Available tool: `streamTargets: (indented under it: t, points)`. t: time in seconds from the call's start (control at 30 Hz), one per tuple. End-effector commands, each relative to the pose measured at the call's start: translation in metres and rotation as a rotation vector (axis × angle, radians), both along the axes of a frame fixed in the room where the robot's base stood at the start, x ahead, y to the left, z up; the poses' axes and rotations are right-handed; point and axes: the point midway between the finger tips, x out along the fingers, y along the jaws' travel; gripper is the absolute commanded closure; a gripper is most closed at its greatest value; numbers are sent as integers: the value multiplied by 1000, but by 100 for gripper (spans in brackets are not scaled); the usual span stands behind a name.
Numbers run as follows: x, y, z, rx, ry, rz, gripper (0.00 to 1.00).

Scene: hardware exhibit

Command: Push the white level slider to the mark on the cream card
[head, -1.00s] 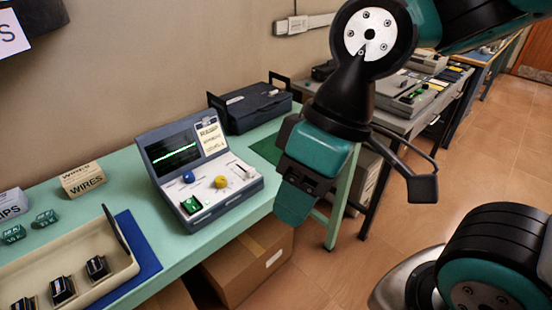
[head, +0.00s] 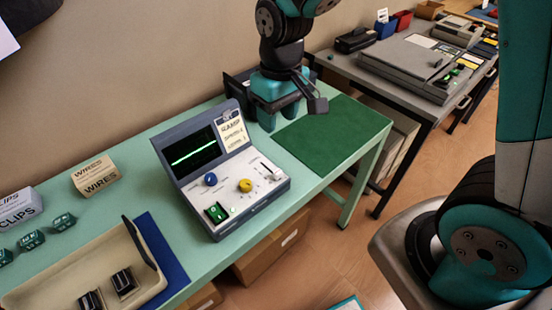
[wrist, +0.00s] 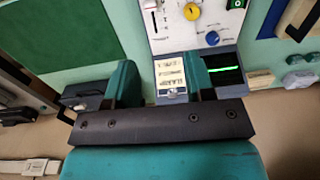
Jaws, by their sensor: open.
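The instrument (head: 232,190) is a grey-blue box with a pale sloped panel, standing on the mint-green bench. The white level slider (head: 276,175) is at the panel's right side; in the wrist view its white cap (wrist: 150,4) is at the top edge, at the end of a dark slot. The cream card (head: 233,130) is beside the screen; it also shows in the wrist view (wrist: 170,73), between the fingers. Its print is too small to read. My gripper (head: 279,113) is open and empty, behind and right of the instrument, apart from the slider.
The panel also has a yellow knob (head: 245,185), a blue knob (head: 210,179) and a green switch (head: 216,212). A green mat (head: 335,130) lies clear to the right. A cream tray (head: 70,275) is at front left. A dark case stands behind my gripper.

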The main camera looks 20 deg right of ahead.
Motion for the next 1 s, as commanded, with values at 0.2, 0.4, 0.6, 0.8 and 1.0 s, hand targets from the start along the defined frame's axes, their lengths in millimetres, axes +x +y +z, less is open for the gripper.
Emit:
streamTargets:
  t: [0.2, 0.4, 0.6, 0.8, 1.0]
  points:
    - [16, -7, -20, -48, 9, -25, 51]
    - [15, -6, -55, -49, 11, -24, 51]
    - [14, -6, -101, -48, 12, -22, 51]
    - [15, -5, -145, -48, 11, -22, 51]
    - [16, -5, -174, -46, 7, -22, 51]
